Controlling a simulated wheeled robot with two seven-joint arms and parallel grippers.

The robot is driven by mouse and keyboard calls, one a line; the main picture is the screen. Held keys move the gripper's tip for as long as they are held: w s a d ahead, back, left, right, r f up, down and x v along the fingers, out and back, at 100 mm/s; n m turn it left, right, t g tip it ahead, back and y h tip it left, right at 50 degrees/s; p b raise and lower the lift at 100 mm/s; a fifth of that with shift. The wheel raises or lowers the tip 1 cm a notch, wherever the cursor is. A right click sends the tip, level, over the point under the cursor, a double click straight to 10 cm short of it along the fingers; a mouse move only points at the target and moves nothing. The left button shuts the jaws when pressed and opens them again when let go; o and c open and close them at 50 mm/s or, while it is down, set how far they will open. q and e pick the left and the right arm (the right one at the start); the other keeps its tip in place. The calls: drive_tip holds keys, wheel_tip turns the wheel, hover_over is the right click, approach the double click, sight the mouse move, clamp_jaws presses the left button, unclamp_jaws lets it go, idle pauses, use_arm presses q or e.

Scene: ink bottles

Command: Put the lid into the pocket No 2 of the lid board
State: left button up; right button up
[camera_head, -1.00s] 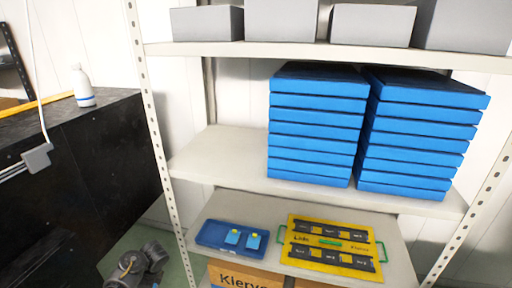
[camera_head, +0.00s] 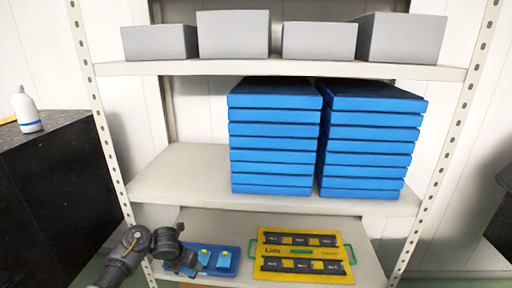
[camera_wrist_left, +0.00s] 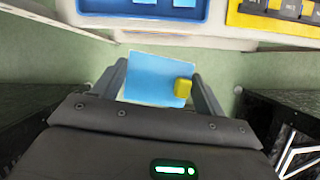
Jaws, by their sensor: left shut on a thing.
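My left gripper (camera_head: 182,262) is low at the left in the head view, in front of the blue tray's left end. In the left wrist view the left gripper (camera_wrist_left: 160,82) is shut on a light blue square lid (camera_wrist_left: 148,78) with a yellow knob (camera_wrist_left: 183,88). The lid is held above the floor, short of the shelf edge. The yellow lid board (camera_head: 262,262) lies on the lower shelf, right of the tray. It has two rows of dark pockets and green handles; the pocket numbers are too small to read. My right gripper is not in view.
The blue tray (camera_head: 236,250) holds two more blue lids with yellow knobs. Two stacks of blue trays (camera_head: 270,140) stand on the shelf above, and grey boxes (camera_head: 235,35) on the top one. Perforated uprights (camera_head: 100,130) flank the shelf. A black cabinet (camera_head: 60,185) stands at left.

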use_arm(q)
drive_tip(key=r+m, duration=0.1)
drive_tip(key=r, duration=0.1)
drive_tip(key=d+r+m, duration=0.1)
drive_tip(key=s+r+m+h, duration=0.1)
drive_tip(key=r, duration=0.1)
drive_tip(key=shift+d+r, duration=0.35)
drive_tip(key=s+d+r+m+g+h, duration=0.1)
drive_tip(key=d+r+m+g, duration=0.1)
drive_tip(key=d+r+m, duration=0.6)
drive_tip(key=s+d+r+m+g+h, duration=0.15)
drive_tip(key=d+r+m, duration=0.35)
drive_tip(key=r, duration=0.5)
drive_tip(key=s+d+m+g, duration=0.2)
drive_tip(key=s+m+g, duration=0.1)
drive_tip(key=s, duration=0.3)
drive_tip(key=s+a+f+m+y, duration=0.1)
drive_tip(key=s+a+f+m, duration=0.2)
drive_tip(key=s+a, duration=0.9)
drive_tip(key=shift+a+f+m+g+b, duration=0.4)
drive_tip(key=shift+a+f+b, duration=0.1)
drive_tip(key=shift+a, duration=0.6)
